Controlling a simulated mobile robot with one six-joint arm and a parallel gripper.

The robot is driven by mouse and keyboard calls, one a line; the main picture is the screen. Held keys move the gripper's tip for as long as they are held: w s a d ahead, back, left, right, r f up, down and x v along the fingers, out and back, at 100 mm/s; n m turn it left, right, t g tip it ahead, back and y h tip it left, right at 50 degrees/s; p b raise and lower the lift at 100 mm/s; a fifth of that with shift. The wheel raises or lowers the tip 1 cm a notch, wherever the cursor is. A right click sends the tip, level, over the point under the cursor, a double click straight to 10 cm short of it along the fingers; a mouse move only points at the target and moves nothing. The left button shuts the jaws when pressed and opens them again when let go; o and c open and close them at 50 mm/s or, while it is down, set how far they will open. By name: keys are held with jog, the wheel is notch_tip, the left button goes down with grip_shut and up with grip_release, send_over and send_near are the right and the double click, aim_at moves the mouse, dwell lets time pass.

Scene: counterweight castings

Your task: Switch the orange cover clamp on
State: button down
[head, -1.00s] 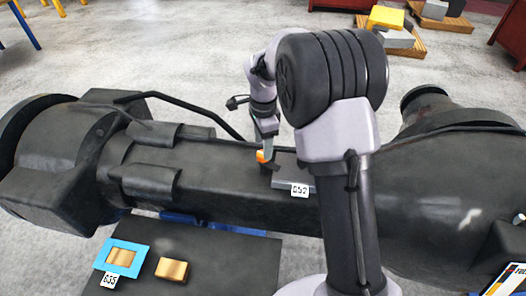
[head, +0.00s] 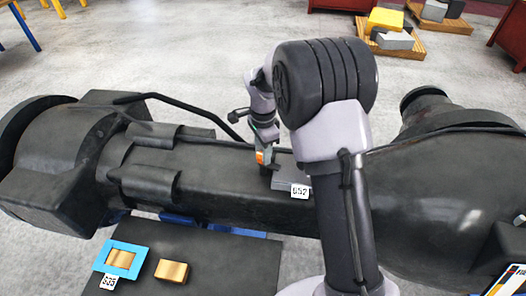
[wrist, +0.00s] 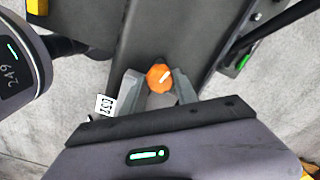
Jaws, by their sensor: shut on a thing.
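The orange cover clamp (wrist: 159,75) shows in the wrist view as a round knob with a white bar mark, lying between my fingertips. My gripper (wrist: 157,88) is shut on it, one grey finger on each side. In the head view my gripper (head: 262,152) points down at the dark casting, and only a small orange patch of the clamp (head: 260,157) shows. A grey plate (head: 285,178) with a white number tag is right beside it, partly behind my arm.
The long dark casting (head: 210,185) spans the view. A dark bench (head: 215,265) in front carries a blue-framed pad (head: 107,261) and a brass block (head: 171,271). Pallets (head: 395,47) with blocks stand on the far floor, with open floor between.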

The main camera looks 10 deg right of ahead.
jog(key=n, duration=0.3)
jog(key=c, duration=0.9)
grip_release()
jog(key=shift+c, duration=0.2)
notch_tip(320, 180, up, 18)
jog(key=p, duration=0.2)
jog(key=shift+f, duration=0.25)
